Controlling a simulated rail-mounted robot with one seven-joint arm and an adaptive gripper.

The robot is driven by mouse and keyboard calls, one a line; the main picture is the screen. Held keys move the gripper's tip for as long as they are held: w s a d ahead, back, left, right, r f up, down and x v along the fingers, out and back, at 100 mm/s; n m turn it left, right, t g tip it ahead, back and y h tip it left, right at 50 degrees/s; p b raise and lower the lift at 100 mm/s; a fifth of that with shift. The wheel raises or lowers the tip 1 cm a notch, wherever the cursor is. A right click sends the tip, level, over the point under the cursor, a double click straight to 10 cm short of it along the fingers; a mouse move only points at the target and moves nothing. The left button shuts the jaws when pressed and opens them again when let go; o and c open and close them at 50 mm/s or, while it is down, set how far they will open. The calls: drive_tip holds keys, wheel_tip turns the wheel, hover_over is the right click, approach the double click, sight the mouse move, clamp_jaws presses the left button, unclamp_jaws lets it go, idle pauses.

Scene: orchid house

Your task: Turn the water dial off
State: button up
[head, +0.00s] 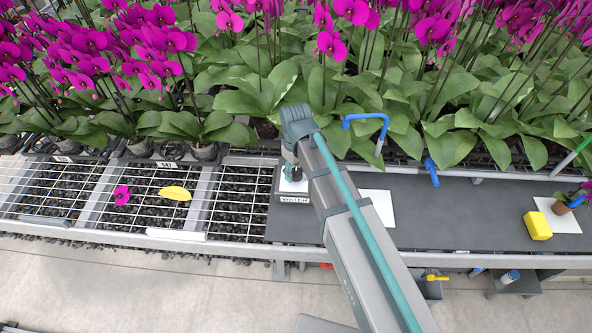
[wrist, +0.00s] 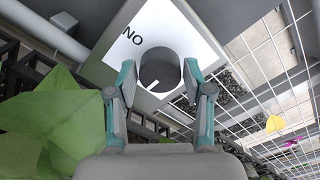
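The water dial (wrist: 160,70) is a dark grey round knob with a white pointer line, on a white plate (wrist: 180,28) in the wrist view. Letters by the knob read "NO" as seen, probably "ON" upside down. The pointer line is on the knob's near side in that view. My gripper (wrist: 159,74) is open, one finger on each side of the knob; I cannot tell whether either touches it. In the head view my gripper (head: 291,160) points down over the plate with the "WATER" label (head: 294,199), and my arm hides part of it.
Orchid leaves (wrist: 45,115) crowd close to my gripper. A wire-mesh bench (head: 60,190) with a yellow leaf (head: 175,193) and a fallen flower (head: 122,195) lies left. A blue pipe (head: 366,117) stands behind; a yellow block (head: 537,225) sits right on the dark bench top (head: 455,210).

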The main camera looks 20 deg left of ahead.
sight(296, 172)
drive_tip(key=shift+o, duration=1)
wheel_tip(296, 172, up, 12)
idle(0.3)
